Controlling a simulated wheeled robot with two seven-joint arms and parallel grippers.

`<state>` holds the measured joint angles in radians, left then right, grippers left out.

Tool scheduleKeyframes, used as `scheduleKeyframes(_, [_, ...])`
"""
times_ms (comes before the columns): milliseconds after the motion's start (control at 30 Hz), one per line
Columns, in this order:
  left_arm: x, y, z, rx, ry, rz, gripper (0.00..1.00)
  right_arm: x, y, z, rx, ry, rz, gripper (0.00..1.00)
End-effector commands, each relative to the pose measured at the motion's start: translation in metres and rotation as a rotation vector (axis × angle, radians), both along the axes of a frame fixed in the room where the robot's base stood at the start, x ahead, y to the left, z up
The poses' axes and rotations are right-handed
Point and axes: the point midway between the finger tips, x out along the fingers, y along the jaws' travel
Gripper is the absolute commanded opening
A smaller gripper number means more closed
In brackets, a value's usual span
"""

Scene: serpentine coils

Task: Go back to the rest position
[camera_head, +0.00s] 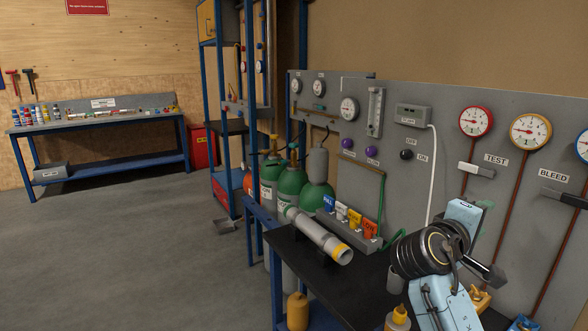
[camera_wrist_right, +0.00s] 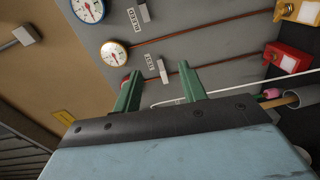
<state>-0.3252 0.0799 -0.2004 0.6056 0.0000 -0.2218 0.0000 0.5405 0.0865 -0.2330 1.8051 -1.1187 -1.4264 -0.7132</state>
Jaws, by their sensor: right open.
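My right gripper (camera_head: 484,206) is raised at the lower right of the head view, in front of the grey gauge panel (camera_head: 400,165). Its light blue body and a bit of green finger show there; my forearm hides part of the bench below. In the right wrist view my right gripper (camera_wrist_right: 160,70) has its two green fingers spread apart with nothing between them, and the panel's gauges and labels lie beyond. Whether the fingertips touch the panel cannot be told, but no contact shows. My left gripper is in neither view.
A black bench (camera_head: 300,262) carries a grey tube (camera_head: 318,236) and a rack of coloured tags (camera_head: 350,222). Green gas cylinders (camera_head: 291,188) stand behind. A lever handle (camera_head: 476,170) sticks out near my right arm. Open floor (camera_head: 130,255) lies to the left.

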Motion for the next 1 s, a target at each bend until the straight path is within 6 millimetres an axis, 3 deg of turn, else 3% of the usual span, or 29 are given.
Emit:
scheduleKeyframes(33, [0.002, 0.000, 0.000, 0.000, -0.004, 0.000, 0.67, -0.005, 0.001, -0.018, 0.036, 0.012, 0.015, 0.42])
scheduleKeyframes(167, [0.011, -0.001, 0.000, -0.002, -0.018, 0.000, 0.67, -0.015, 0.005, -0.056, 0.140, 0.026, 0.055, 0.42])
scheduleKeyframes(333, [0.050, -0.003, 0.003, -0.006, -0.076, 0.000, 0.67, -0.039, 0.013, -0.113, 0.302, 0.054, 0.101, 0.42])
scheduleKeyframes(467, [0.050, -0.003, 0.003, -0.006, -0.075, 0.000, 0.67, -0.070, 0.025, -0.167, 0.477, 0.089, 0.129, 0.42])
scheduleKeyframes(600, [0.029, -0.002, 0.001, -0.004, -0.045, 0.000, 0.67, -0.127, 0.047, -0.230, 0.732, 0.142, 0.137, 0.42])
scheduleKeyframes(700, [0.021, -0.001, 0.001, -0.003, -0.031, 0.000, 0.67, -0.173, 0.064, -0.265, 0.913, 0.183, 0.118, 0.42])
scheduleKeyframes(833, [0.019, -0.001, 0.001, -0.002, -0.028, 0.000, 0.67, -0.221, 0.084, -0.290, 1.095, 0.227, 0.083, 0.42])
scheduleKeyframes(1000, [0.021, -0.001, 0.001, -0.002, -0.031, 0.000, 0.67, -0.271, 0.104, -0.305, 1.264, 0.274, 0.029, 0.42])
